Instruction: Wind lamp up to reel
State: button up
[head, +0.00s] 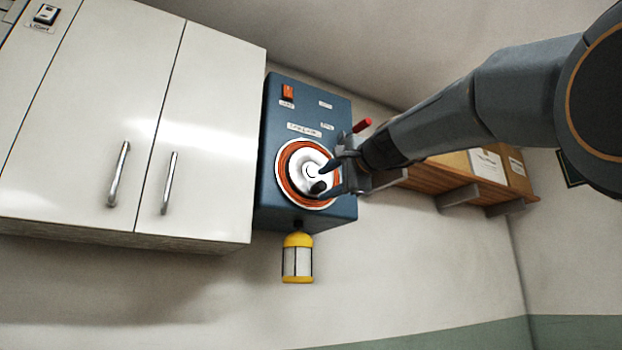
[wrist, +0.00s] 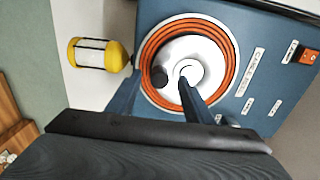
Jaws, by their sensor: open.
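The reel (head: 308,172) is a silver disc with an orange ring on the front of a blue wall box (head: 268,150). The yellow and white lamp (head: 297,262) hangs just under the box; in the wrist view the lamp (wrist: 98,53) is at the upper left. My gripper (head: 322,178) is in front of the reel, open, its fingers (wrist: 158,90) either side of the knob. I cannot tell whether they touch it.
An orange switch (head: 288,92) is at the box's top left. A red-tipped lever (head: 362,126) sticks out at its right side. White cabinets (head: 190,120) with metal handles stand close on the left. A wooden shelf (head: 470,185) with boxes is at the right.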

jog(key=b+v, duration=0.2)
jog(key=v, duration=0.2)
jog(key=shift+s+d, duration=0.25)
jog(key=shift+s, duration=0.05)
dwell(0.5)
